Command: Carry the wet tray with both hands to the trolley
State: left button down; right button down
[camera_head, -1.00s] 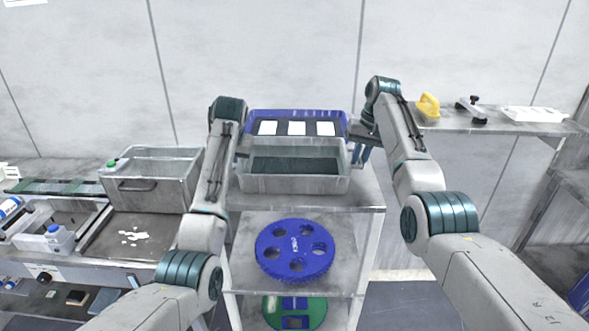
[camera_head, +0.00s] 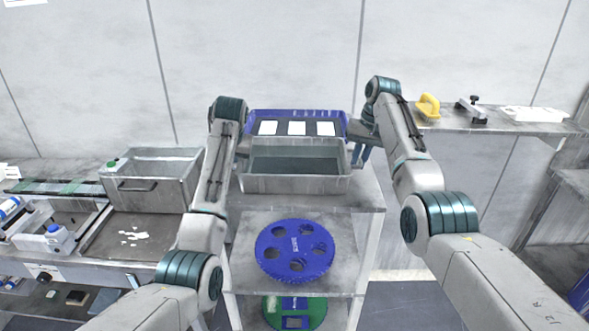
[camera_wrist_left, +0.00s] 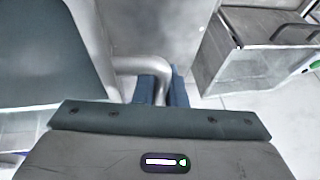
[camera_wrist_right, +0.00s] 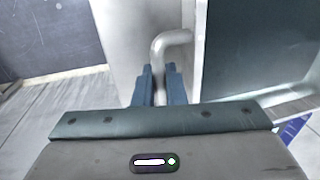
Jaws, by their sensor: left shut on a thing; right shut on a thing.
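The grey wet tray (camera_head: 295,184), with dark liquid inside, is level over the front of the top of a shelved grey unit, apparently the trolley (camera_head: 372,196). Whether its base touches that top I cannot tell. My right gripper (camera_head: 362,152) is at its right end; in the right wrist view the blue fingers (camera_wrist_right: 160,84) are shut on a bent grey handle (camera_wrist_right: 172,40). My left gripper is mostly hidden behind its arm in the head view; in the left wrist view its fingers (camera_wrist_left: 160,88) are shut on the other handle (camera_wrist_left: 142,64).
A blue tray (camera_head: 255,117) with white pads stands just behind the wet tray. A blue holed disc (camera_head: 295,262) and a green disc (camera_head: 315,308) lie on lower shelves. A grey basin (camera_head: 150,190) is left; a shelf (camera_head: 455,122) with a yellow tool (camera_head: 428,105) is right.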

pick_arm(q)
jog(key=shift+r, duration=0.1)
dwell(0.3)
